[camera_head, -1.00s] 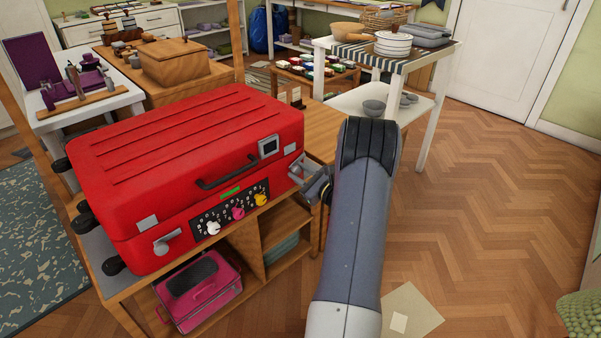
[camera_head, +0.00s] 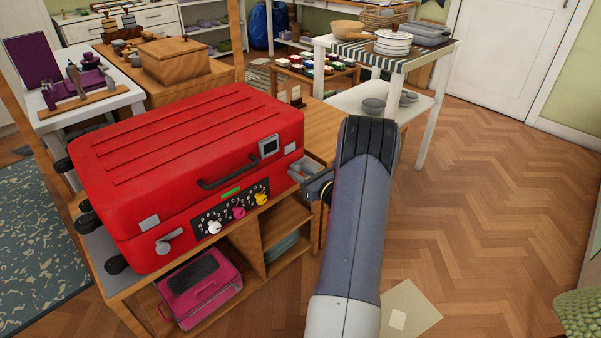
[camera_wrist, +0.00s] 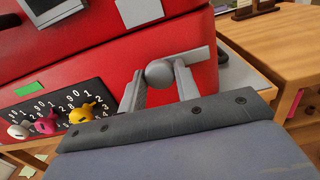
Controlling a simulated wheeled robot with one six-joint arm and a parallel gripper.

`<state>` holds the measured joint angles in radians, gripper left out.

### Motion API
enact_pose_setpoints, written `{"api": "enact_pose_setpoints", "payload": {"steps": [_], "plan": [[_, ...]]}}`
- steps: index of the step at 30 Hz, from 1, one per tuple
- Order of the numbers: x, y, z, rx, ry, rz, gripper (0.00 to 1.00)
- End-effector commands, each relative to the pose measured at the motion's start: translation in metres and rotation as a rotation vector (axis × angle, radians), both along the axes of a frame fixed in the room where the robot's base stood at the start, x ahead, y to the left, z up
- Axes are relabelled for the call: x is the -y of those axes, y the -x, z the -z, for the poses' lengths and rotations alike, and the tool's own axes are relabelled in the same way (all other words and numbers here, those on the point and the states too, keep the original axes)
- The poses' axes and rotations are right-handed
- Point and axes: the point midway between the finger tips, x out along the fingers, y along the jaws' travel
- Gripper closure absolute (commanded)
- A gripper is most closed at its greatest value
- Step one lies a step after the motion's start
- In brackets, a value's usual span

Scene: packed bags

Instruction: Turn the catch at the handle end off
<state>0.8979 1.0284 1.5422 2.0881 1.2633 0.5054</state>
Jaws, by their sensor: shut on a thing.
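The red suitcase (camera_head: 190,170) lies flat, with its handle (camera_head: 228,172) on the front side. One grey catch (camera_head: 168,240) sits at the left of its front, below a grey plate. Another grey catch (camera_wrist: 160,74) is at the right end, in the wrist view. Its round hub is between my fingers and its lever points right and slightly up, below a grey plate (camera_wrist: 138,11). My gripper (camera_wrist: 160,82) is shut on this catch, one finger on each side. In the head view my gripper (camera_head: 304,170) is at the suitcase's right front corner, and that catch is mostly hidden.
A dark panel (camera_head: 231,214) with white, pink and yellow knobs is on the suitcase front, left of my gripper. A wooden shelf unit (camera_head: 250,240) carries the suitcase, with a pink case (camera_head: 200,290) below. Open floor (camera_head: 480,220) lies to the right.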

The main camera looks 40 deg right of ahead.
Motion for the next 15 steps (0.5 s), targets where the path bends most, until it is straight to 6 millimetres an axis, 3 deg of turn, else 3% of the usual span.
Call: {"api": "enact_pose_setpoints", "payload": {"steps": [5,6,13,15], "plan": [[-0.0002,-0.0002,0.0003,0.0,-0.001,0.0,0.92],[-0.0002,-0.0002,0.0002,0.0,0.0,0.0,0.68],[-0.0001,-0.0001,0.0001,0.0,0.001,0.0,0.49],[-0.0001,-0.0001,0.0,0.0,0.001,0.0,0.48]]}}
